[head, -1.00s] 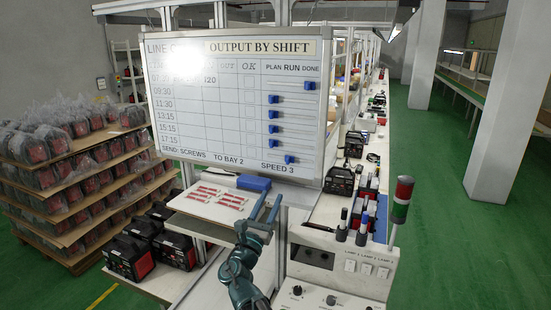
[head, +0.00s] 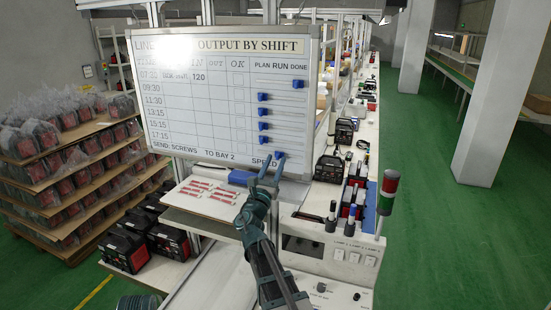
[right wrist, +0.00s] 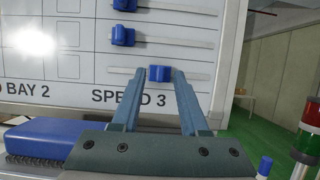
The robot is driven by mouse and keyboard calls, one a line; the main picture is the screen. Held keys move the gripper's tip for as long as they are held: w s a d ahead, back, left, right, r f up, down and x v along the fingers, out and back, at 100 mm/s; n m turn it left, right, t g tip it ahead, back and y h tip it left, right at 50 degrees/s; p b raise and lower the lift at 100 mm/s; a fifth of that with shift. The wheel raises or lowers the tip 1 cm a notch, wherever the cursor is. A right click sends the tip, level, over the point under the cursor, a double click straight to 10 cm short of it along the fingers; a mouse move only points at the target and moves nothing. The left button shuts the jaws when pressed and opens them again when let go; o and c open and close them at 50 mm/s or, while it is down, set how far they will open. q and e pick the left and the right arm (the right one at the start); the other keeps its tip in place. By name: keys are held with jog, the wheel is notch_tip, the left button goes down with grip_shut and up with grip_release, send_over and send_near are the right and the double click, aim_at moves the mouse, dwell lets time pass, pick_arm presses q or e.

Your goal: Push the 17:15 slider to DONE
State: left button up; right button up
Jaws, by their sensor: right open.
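The 17:15 slider (head: 280,154) is a blue knob on the lowest track at the right of the whiteboard (head: 195,105). It stands near the middle of its track, under RUN. In the right wrist view the slider (right wrist: 160,73) shows between my fingertips, with a gap to each finger. My right gripper (head: 271,163) is open and empty, its tips up at the board's lower right; it also shows in the right wrist view (right wrist: 159,72). I cannot tell whether the tips reach around the knob. My left gripper is not in view.
A blue block (head: 240,177) and a sheet with red strips (head: 207,197) lie below the board. A signal lamp (head: 388,190) stands right.

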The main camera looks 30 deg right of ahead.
jog(key=shift+w+d+r, duration=0.15)
jog(key=shift+w+d, duration=0.1)
jog(key=shift+d, duration=0.05)
grip_shut()
dwell(1.4)
